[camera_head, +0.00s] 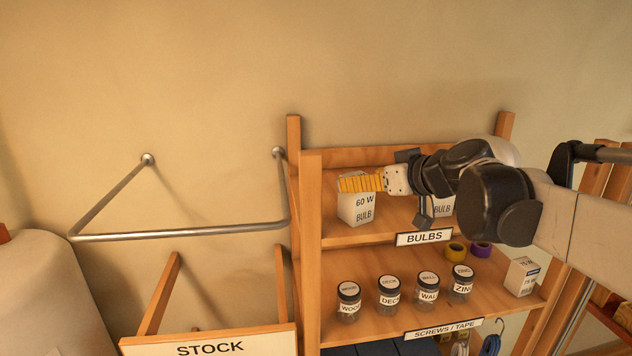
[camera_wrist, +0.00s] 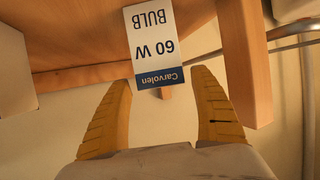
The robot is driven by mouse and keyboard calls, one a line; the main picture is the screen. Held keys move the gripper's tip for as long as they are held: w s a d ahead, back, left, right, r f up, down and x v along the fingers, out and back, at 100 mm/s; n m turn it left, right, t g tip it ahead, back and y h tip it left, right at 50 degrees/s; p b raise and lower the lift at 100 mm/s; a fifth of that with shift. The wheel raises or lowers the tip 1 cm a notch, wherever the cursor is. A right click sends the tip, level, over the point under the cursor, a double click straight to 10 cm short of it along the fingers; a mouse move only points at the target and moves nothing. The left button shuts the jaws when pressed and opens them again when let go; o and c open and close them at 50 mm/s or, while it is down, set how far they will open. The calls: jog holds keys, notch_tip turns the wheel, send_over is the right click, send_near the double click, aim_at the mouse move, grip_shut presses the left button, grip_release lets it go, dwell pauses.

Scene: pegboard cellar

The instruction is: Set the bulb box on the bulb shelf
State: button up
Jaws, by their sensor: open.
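A white bulb box (camera_head: 357,207) marked "60 W BULB" stands upright on the bulb shelf (camera_head: 388,221), near its left end. In the wrist view the same box (camera_wrist: 155,45) appears upside down, with a dark blue "Carvolen" band. My gripper (camera_head: 342,184) is open, its yellow fingers at the box's upper part. In the wrist view the fingers of my gripper (camera_wrist: 159,78) lie spread on either side of the box's near end, with visible gaps. A second bulb box (camera_head: 441,207) on this shelf is partly hidden by my arm. A third box (camera_head: 521,277) stands on the shelf below.
The lower shelf holds several lidded jars (camera_head: 389,292), a yellow tape roll (camera_head: 456,250) and a purple one (camera_head: 481,249). A wooden upright (camera_head: 311,250) bounds the shelves at left. A metal rail (camera_head: 180,232) juts from the wall, above a STOCK sign (camera_head: 210,347).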

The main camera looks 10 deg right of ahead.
jog(key=b+v, duration=0.1)
jog(key=v, duration=0.8)
jog(key=s+a+f+m+g+h, duration=0.2)
jog(key=s+f, duration=0.7)
jog(key=f, duration=0.4)
jog(key=s+a+f+m+g+h, duration=0.2)
jog(key=s+f+g+h, duration=0.1)
jog(key=s+f, duration=0.7)
notch_tip(320, 180, down, 3)
jog(key=shift+s+a, duration=0.2)
jog(key=shift+a, duration=0.15)
